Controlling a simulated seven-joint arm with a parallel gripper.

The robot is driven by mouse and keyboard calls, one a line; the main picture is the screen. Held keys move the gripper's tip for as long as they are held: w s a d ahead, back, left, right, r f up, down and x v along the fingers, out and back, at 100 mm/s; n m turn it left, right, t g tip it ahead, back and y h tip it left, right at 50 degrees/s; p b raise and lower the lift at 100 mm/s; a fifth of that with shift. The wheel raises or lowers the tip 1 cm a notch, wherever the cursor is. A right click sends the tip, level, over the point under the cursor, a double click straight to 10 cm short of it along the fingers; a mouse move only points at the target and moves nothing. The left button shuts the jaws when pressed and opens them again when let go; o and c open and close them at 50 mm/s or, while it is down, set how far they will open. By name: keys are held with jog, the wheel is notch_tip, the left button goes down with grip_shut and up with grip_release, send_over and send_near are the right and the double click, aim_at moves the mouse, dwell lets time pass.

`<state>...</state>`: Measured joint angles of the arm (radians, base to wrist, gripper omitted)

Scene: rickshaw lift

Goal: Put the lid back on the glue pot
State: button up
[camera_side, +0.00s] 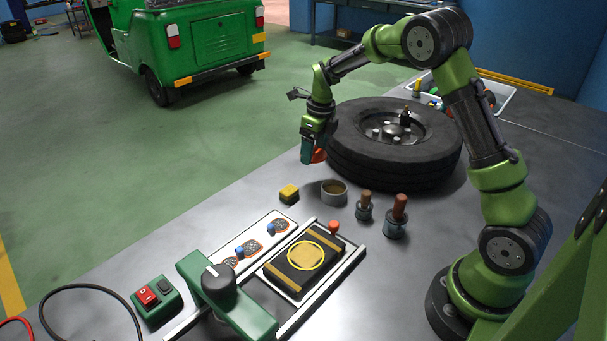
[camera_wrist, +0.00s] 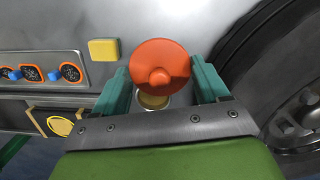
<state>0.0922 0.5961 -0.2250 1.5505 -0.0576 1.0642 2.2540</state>
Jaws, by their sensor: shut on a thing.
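The orange-red lid (camera_wrist: 160,58), a round disc with a knob in its middle, is between the teal jaws of my gripper (camera_wrist: 162,80). In the side view my gripper (camera_side: 313,152) is shut on the lid (camera_side: 319,156) and holds it above the bench, beside the tyre. The glue pot (camera_side: 334,193), a low round grey pot with a brownish inside, stands open on the bench, below my gripper and slightly right. In the wrist view the pot (camera_wrist: 154,101) shows partly past the lid's lower edge. The rest of it is hidden by the lid and gripper.
A wheel with a black tyre (camera_side: 395,165) lies close to the right of the gripper. A yellow block (camera_side: 289,193) sits left of the pot. Two wooden-handled tools (camera_side: 364,207) (camera_side: 397,217) stand to its right. A patch-holding tray (camera_side: 250,243) and a press (camera_side: 225,290) are nearer the camera.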

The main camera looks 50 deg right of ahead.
aim_at(314, 156)
jog(key=r, duration=0.1)
jog(key=s+r, duration=0.1)
jog(key=r, duration=0.1)
jog(key=shift+s+a, duration=0.15)
jog(key=shift+a, duration=0.1)
jog(key=s, duration=0.7)
jog(key=shift+a+f, duration=0.2)
jog(key=shift+f, duration=1.6)
jog(key=shift+a+f, duration=0.15)
jog(key=shift+f, duration=1.65)
jog(key=shift+f, duration=0.2)
jog(key=o, duration=1)
jog(key=shift+r, duration=0.15)
